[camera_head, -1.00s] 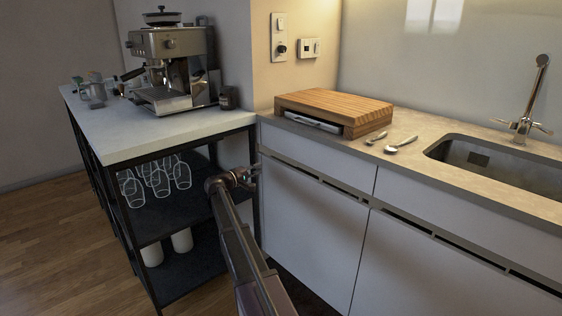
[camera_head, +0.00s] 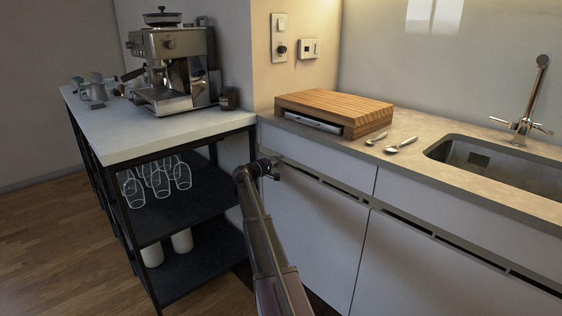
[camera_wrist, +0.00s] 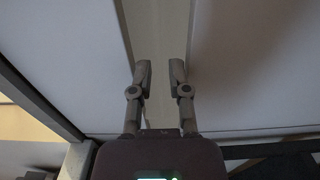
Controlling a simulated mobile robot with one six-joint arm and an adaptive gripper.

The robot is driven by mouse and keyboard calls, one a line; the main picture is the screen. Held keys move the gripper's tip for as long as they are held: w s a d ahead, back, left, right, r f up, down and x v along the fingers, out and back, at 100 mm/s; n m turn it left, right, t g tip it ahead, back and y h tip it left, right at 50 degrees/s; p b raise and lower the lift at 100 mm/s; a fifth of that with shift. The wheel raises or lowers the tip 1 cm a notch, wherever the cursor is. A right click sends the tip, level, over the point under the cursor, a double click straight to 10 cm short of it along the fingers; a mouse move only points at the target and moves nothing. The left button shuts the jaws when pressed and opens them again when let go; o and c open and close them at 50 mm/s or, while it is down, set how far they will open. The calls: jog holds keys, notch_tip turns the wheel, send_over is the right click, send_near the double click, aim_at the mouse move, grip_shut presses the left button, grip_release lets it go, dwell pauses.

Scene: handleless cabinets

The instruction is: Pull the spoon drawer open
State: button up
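The white upper left drawer front (camera_head: 320,155) is beneath the chopping board and looks shut. A recessed grip channel (camera_head: 335,188) runs along its lower edge. Two spoons (camera_head: 388,144) lie on the counter above; nothing marks which drawer is the spoon drawer. My gripper (camera_head: 272,168) is in front of the left end of this drawer, near its lower edge. In the wrist view, its two fingers (camera_wrist: 160,77) are apart with nothing between them. They line up with a pale strip (camera_wrist: 160,35) between two panels. Whether they touch it I cannot tell.
A black-framed shelf unit (camera_head: 190,205) with glasses stands close on the left, with a coffee machine (camera_head: 170,65) on top. A white door (camera_head: 310,235) is below the drawer. A wooden board (camera_head: 335,103) and a sink (camera_head: 500,165) are on the counter.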

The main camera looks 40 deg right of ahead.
jog(key=shift+w+d, duration=0.1)
jog(key=shift+d, duration=1)
